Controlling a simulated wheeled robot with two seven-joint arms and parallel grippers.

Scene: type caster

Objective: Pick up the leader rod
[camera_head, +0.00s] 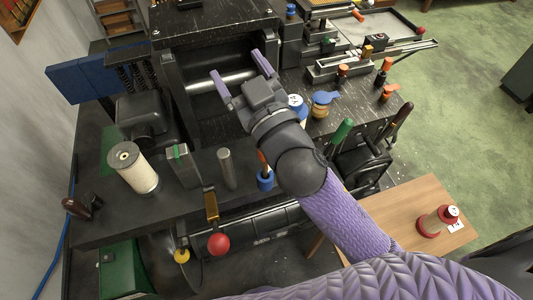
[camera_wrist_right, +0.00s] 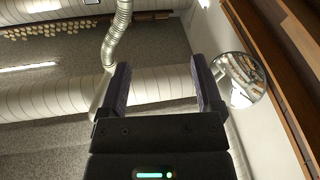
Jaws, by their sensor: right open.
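No label marks the leader rod. A bright silver bar (camera_head: 205,85) lies across the dark recess of the black machine (camera_head: 215,25). A plain grey upright cylinder (camera_head: 227,168) stands on the dark bench below it; I cannot tell which of them is the leader rod. My right gripper (camera_head: 238,70) is open, its two purple fingers apart over the recess in front of the bar. I cannot tell the depth gap between them. In the right wrist view the open fingers (camera_wrist_right: 161,75) have nothing between them and face the ceiling ducts. My left gripper is out of view.
A cream spool (camera_head: 137,170), a grey block with a green strip (camera_head: 183,165) and a blue-based tool (camera_head: 265,179) stand near the grey cylinder. A red ball-ended lever (camera_head: 218,243) juts from the bench front.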

